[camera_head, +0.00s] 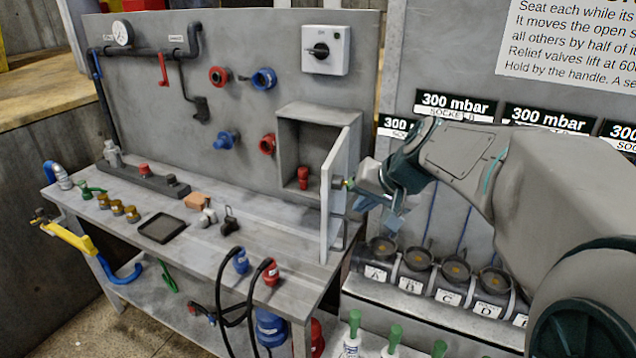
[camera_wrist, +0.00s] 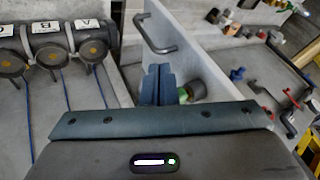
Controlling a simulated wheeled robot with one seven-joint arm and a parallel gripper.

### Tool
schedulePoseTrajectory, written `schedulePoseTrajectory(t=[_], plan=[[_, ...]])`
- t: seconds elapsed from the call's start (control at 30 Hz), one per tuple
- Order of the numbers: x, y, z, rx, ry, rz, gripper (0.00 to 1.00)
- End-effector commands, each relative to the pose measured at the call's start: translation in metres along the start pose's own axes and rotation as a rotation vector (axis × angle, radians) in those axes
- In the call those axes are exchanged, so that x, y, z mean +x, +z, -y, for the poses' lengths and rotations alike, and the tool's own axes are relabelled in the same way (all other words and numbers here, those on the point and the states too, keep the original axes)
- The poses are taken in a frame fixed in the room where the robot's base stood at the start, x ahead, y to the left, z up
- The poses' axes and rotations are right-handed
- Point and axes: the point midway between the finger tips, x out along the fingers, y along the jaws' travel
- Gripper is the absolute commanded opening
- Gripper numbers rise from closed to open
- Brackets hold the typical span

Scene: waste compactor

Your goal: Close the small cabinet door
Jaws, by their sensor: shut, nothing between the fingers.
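The small cabinet (camera_head: 290,140) is mounted on the grey back panel, with a red item (camera_head: 303,177) inside. Its pale grey door (camera_head: 333,200) stands open, swung out toward the head camera and seen nearly edge-on. In the wrist view the door (camera_wrist: 185,22) shows its face with a dark bar handle (camera_wrist: 155,35). My gripper (camera_head: 370,187) is to the right of the door, close to its outer face. In the wrist view the blue fingers (camera_wrist: 157,84) are together and empty, beside the door's face. Whether they touch it I cannot tell.
A row of round sockets (camera_head: 420,258) with letter labels lies below my gripper. The workbench (camera_head: 180,245) left of the door holds small fittings, a black tray (camera_head: 161,228) and hoses. A green-and-grey round part (camera_wrist: 190,92) shows beside my fingers.

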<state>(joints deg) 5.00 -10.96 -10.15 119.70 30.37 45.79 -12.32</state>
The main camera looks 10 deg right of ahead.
Motion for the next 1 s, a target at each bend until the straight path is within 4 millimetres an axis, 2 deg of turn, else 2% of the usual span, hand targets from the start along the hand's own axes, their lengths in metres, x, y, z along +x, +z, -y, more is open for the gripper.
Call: schedulePoseTrajectory(t=[0.1,0.2,0.3,0.5,1.0], plan=[[0.025,0.001,0.000,0.000,0.002,0.006,0.00],[0.027,-0.001,0.018,-0.004,0.000,0.003,0.00],[0.034,0.000,0.028,-0.004,0.000,0.003,0.00],[0.039,0.000,0.035,-0.002,0.000,0.001,0.00],[0.040,0.000,0.035,0.003,0.003,-0.002,0.00]])
